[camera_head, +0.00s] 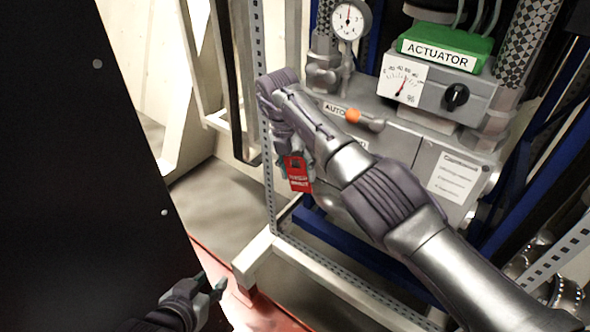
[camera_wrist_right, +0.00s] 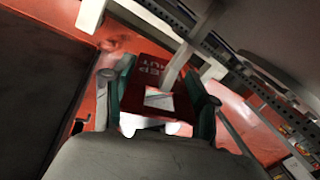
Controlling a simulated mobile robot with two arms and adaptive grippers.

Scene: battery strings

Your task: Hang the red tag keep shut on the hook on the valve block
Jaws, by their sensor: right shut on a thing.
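The red tag (camera_head: 299,183) hangs from my right gripper (camera_head: 288,160) in the head view, in front of the grey valve block (camera_head: 405,148) and left of it. The tag also shows in the wrist view (camera_wrist_right: 150,74), between the green-sided fingers of my right gripper (camera_wrist_right: 160,112), its lettering upside down. The gripper is shut on the tag. My right arm covers part of the block's front, and I cannot make out the hook. My left gripper (camera_head: 213,290) is low at the bottom left, apart from the block; its opening is unclear.
A perforated metal upright (camera_head: 268,190) stands close beside my right gripper. A large black panel (camera_head: 80,180) fills the left side.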

